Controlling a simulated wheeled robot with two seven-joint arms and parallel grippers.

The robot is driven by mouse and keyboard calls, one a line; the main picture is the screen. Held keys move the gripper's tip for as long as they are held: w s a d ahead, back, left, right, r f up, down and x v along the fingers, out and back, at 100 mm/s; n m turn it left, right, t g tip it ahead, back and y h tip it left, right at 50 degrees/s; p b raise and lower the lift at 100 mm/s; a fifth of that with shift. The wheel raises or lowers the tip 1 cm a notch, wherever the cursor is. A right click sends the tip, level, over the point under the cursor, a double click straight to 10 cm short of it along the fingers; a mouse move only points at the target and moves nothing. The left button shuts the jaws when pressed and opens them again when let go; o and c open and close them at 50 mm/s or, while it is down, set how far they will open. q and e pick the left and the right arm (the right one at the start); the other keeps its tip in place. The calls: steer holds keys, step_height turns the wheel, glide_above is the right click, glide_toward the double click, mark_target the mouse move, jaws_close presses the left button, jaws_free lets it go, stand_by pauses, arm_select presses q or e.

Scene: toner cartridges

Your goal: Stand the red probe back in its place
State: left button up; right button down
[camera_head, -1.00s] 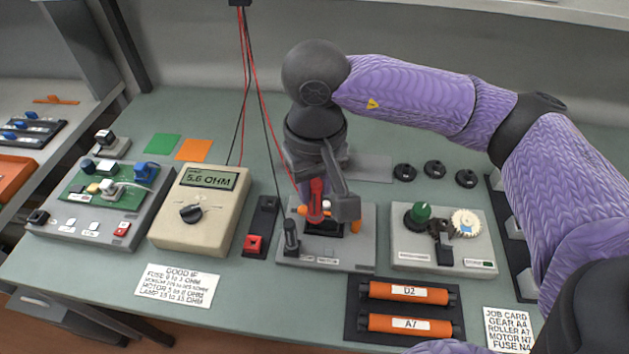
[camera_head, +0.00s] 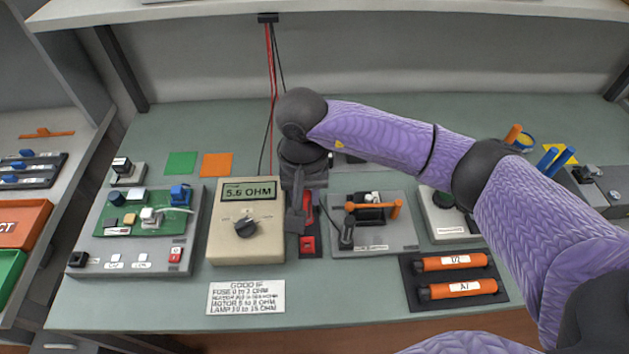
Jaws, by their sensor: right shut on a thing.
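My right gripper (camera_head: 303,218) is shut on the red probe (camera_head: 309,204), whose red body shows between the dark fingers. The gripper is just right of the meter, above the narrow dark probe holder, which has a red place (camera_head: 308,245) at its front end. The probe's tip is hidden, so I cannot tell whether it touches the holder. The black probe (camera_head: 346,234) stands on the grey motor fixture (camera_head: 380,243) to the right. My left gripper is out of view.
The beige meter (camera_head: 222,247) reads 5.6 OHM, close left of the gripper. Red and black leads (camera_head: 272,95) hang from above behind it. Two orange rollers (camera_head: 455,262) lie in a dark tray at front right. A printed card (camera_head: 246,298) lies in front.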

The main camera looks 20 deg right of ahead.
steer(key=shift+f+b, duration=0.4)
steer(key=shift+f, duration=0.3)
step_height(320, 180, down, 4)
steer(key=shift+r+b, duration=0.1)
steer(key=shift+b, duration=1.1)
steer(key=shift+f, duration=0.55)
steer(key=shift+b, duration=0.4)
steer(key=shift+f, duration=0.15)
